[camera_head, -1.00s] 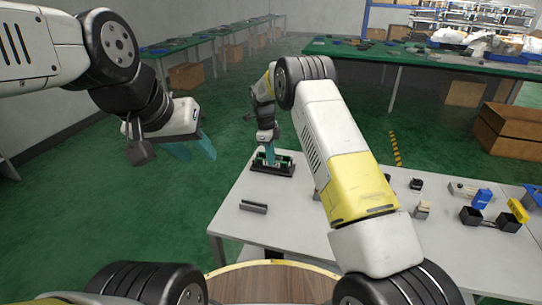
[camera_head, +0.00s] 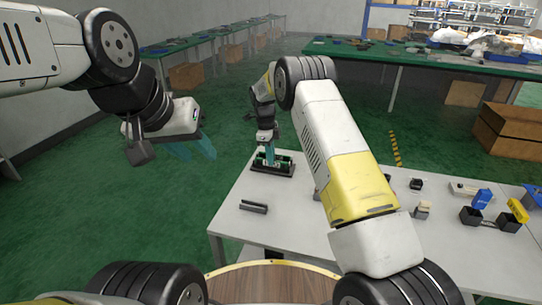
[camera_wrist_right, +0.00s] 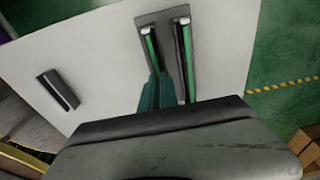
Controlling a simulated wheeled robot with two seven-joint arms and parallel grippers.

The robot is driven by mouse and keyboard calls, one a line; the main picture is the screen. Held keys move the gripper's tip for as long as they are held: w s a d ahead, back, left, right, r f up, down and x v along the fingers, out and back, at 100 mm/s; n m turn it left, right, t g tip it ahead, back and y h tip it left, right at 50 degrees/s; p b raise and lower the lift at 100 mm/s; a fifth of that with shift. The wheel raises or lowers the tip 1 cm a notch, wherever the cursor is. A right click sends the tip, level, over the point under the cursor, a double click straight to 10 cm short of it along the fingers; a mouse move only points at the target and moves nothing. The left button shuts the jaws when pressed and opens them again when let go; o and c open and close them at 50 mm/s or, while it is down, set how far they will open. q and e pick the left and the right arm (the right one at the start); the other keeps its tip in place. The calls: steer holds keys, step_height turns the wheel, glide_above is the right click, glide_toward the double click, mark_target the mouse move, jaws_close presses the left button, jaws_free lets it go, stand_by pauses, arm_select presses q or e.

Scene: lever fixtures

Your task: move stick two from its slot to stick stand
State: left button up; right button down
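A dark slot holder (camera_head: 287,172) stands on the white table; in the right wrist view it is a dark plate (camera_wrist_right: 168,32) with two green sticks lying parallel, a left stick (camera_wrist_right: 152,48) and a right stick (camera_wrist_right: 187,58). Which one is stick two is not marked. My right gripper (camera_head: 269,153) points down at the holder; its teal fingers (camera_wrist_right: 155,92) overlap the lower end of the left stick. Whether they grip it is unclear. A small grey slotted block (camera_head: 253,206), possibly the stick stand, also shows in the right wrist view (camera_wrist_right: 58,90). My left gripper (camera_head: 190,150) is open and empty above the floor.
On the table's right are a blue-handled piece (camera_head: 481,198), a yellow-handled piece (camera_head: 517,210) and small black boxes (camera_head: 508,222). The tabletop between the holder and the grey block is clear. My right forearm hides the middle of the table.

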steer(key=shift+r, duration=0.75)
stand_by(1.2)
steer(key=shift+r, duration=1.95)
steer(key=shift+r, duration=0.1)
